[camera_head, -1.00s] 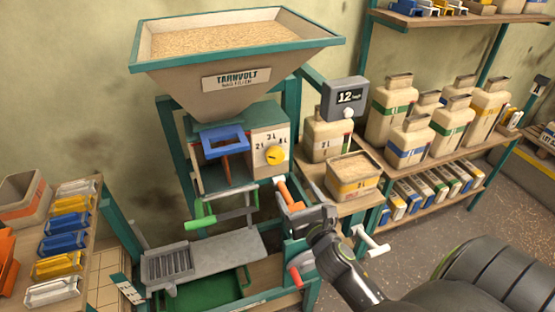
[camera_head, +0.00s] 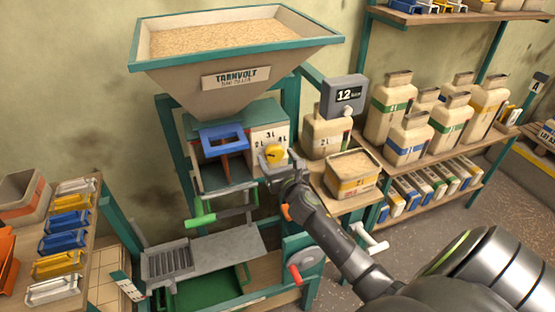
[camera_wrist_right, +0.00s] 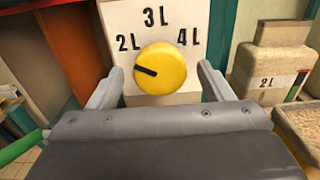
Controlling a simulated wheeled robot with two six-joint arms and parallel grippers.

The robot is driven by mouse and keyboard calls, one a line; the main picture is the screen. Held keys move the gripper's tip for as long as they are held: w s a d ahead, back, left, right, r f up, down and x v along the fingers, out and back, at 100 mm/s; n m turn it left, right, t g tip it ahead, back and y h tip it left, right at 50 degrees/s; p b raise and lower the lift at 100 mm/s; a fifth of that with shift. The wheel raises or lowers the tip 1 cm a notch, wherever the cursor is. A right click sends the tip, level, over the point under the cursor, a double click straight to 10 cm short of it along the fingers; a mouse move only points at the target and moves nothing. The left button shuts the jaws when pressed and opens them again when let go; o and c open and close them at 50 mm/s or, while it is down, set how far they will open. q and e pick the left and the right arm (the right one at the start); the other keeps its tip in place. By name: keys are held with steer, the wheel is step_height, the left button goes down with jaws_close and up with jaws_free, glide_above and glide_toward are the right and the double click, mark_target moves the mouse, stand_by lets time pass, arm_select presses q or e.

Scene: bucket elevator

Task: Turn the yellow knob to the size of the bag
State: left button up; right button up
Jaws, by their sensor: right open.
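The yellow knob (camera_head: 273,150) sits on the white dial plate (camera_head: 267,133) of the hopper machine. The right wrist view shows the knob (camera_wrist_right: 165,72) with a dark pointer mark aimed left, slightly below the 2L label; 3L is above and 4L at upper right. My right gripper (camera_head: 279,157) is open in front of the plate. In the wrist view its fingers (camera_wrist_right: 160,84) stand on either side of the knob, with gaps visible. A tan container marked 2 L (camera_head: 322,132) stands right of the machine and also shows in the wrist view (camera_wrist_right: 270,72). My left gripper is out of view.
A grain-filled open container (camera_head: 352,184) stands in front of the 2 L one. A grey display (camera_head: 344,95) reads 12. A blue frame (camera_head: 222,138) and green-handled lever (camera_head: 202,219) are left of the knob. Shelves of containers stand at right.

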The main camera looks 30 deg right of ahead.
steer(key=c, duration=1)
